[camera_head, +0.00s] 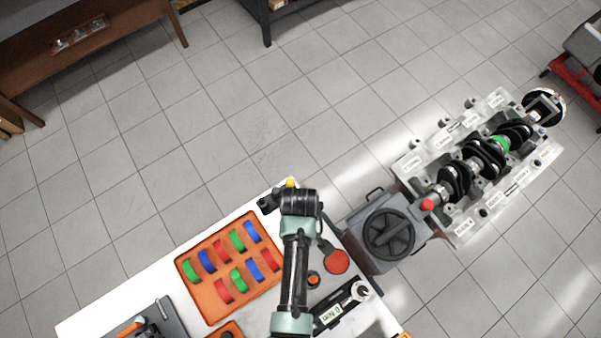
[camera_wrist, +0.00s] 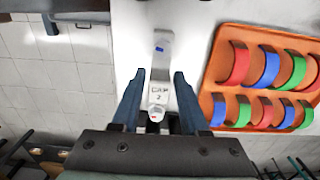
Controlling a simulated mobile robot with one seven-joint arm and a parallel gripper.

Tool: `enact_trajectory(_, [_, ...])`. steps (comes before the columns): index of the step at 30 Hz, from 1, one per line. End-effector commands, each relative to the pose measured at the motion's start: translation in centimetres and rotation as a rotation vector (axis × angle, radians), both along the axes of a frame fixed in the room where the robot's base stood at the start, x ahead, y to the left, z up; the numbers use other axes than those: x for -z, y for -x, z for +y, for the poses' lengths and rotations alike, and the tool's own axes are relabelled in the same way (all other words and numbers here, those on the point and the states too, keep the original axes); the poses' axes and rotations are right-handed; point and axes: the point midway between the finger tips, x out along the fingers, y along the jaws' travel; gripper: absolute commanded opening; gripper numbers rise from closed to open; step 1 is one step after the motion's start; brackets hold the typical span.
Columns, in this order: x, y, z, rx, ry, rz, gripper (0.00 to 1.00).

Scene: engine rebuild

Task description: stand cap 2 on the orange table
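Cap 2 (camera_wrist: 161,48) is a pale grey, elongated block with a "CAP 2" label and a small blue mark. In the wrist view it lies over the white tabletop, between my gripper's fingers. My gripper (camera_wrist: 160,74) looks open, with its two dark blue fingers on either side of the cap and narrow gaps showing. In the head view my gripper (camera_head: 268,203) is at the far corner of the white table (camera_head: 130,290); the cap cannot be made out there. No plainly orange table shows; a reddish-brown wooden table (camera_head: 110,55) stands at upper left.
An orange tray (camera_head: 190,272) of red, green and blue bearing shells lies beside my arm; it also shows in the wrist view (camera_wrist: 208,75). An engine block (camera_head: 465,235) with a crankshaft stands at right. Open tiled floor lies between the tables.

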Motion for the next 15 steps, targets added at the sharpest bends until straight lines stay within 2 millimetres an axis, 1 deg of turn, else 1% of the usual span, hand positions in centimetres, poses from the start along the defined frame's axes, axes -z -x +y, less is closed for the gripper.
enact_trajectory(1, [0.0, 0.0, 0.0, 0.000, 0.000, 0.000, 0.55])
enact_trajectory(2, [0.0, 0.0, 0.0, 0.000, 0.000, 0.000, 0.60])
enact_trajectory(10, [-0.1, 0.0, 0.0, 0.000, 0.000, 0.000, 0.60])
enact_trajectory(15, [-1.2, -0.1, 0.0, 0.000, 0.000, -0.002, 0.60])
